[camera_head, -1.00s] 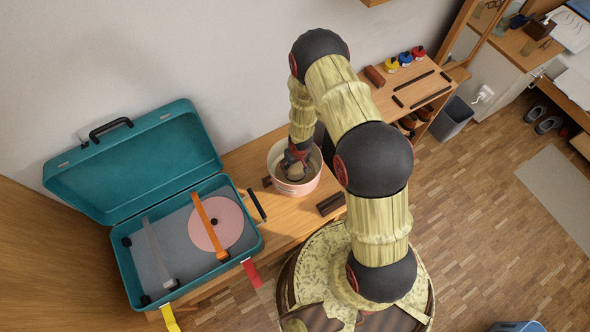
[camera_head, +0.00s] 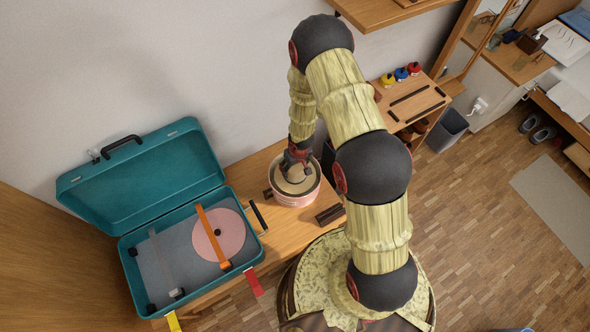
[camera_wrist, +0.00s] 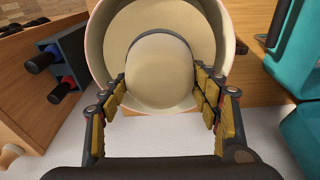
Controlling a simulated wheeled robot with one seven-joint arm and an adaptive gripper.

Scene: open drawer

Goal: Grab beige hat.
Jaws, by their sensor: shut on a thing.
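The beige hat (camera_wrist: 158,70) shows in the wrist view with its rounded crown towards me and its wide brim beyond. My gripper (camera_wrist: 162,90) has its fingers on both sides of the crown and is shut on it. In the head view the hat (camera_head: 296,184) is at the mouth of a round pink-and-white container (camera_head: 297,201) on the wooden bench. My gripper (camera_head: 297,165) reaches down onto it from above. Whether the brim still touches the container's inside is hard to tell.
An open teal case (camera_head: 128,247) with a pink disc (camera_head: 219,235) stands left of the container on the bench (camera_head: 250,172). Dark blocks (camera_head: 329,214) lie right of the container. A grey bin (camera_head: 447,130) stands farther right. A wooden shelf (camera_head: 390,12) juts from the wall above.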

